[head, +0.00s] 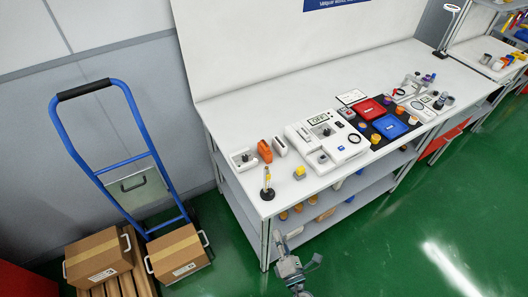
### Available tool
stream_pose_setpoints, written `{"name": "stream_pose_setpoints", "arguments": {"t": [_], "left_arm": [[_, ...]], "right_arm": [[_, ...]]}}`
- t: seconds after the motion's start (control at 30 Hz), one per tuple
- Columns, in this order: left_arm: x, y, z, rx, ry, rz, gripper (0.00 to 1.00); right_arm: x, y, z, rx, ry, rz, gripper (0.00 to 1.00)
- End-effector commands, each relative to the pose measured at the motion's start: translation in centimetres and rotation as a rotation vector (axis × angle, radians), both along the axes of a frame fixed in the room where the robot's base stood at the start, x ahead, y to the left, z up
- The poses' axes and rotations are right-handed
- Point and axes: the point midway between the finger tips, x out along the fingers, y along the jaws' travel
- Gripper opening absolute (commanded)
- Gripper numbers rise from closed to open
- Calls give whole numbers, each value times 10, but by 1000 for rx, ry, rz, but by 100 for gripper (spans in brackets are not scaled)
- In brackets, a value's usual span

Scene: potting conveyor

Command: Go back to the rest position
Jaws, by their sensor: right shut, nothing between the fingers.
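My right gripper (291,264) shows at the bottom middle of the head view, in front of the workbench's near side and below its top. It looks small and is partly cut off by the bottom edge of the view. It is shut and holds nothing. It appears apart from the things on the bench. My left gripper is not in view.
A white workbench (240,115) carries a white device (335,150), a red tray (370,109), a blue tray (390,126) and several small parts. A blue hand truck (137,118) and cardboard boxes (177,253) stand left. Green floor (380,255) is clear at right.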

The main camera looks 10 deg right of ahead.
Motion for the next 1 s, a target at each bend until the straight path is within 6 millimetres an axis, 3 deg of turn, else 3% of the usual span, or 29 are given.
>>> {"name": "stream_pose_setpoints", "arguments": {"t": [0.17, 0.27, 0.37, 0.47, 0.57, 0.6, 0.73, 0.83, 0.9, 1.0], "left_arm": [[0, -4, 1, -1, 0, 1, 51], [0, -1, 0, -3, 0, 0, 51], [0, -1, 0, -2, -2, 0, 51], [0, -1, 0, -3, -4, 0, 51], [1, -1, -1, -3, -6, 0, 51], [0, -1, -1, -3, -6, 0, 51], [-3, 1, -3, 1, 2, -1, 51], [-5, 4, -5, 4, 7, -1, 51], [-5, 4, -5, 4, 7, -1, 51], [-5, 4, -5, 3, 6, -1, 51]], "right_arm": [[1, -6, -4, 13, 11, -7, 0], [6, -17, -26, 83, 81, -47, 0], [10, -41, -76, 246, 232, -149, 0], [1, -74, -148, 480, 430, -317, 0], [-26, -102, -223, 738, 623, -524, 0], [-42, -110, -252, 842, 695, -616, 0], [-105, -122, -332, 1174, 898, -921, 0], [-150, -116, -372, 1389, 1006, -1127, 0], [-173, -109, -389, 1500, 1056, -1237, 0], [-194, -100, -401, 1600, 1099, -1333, 0]]}}
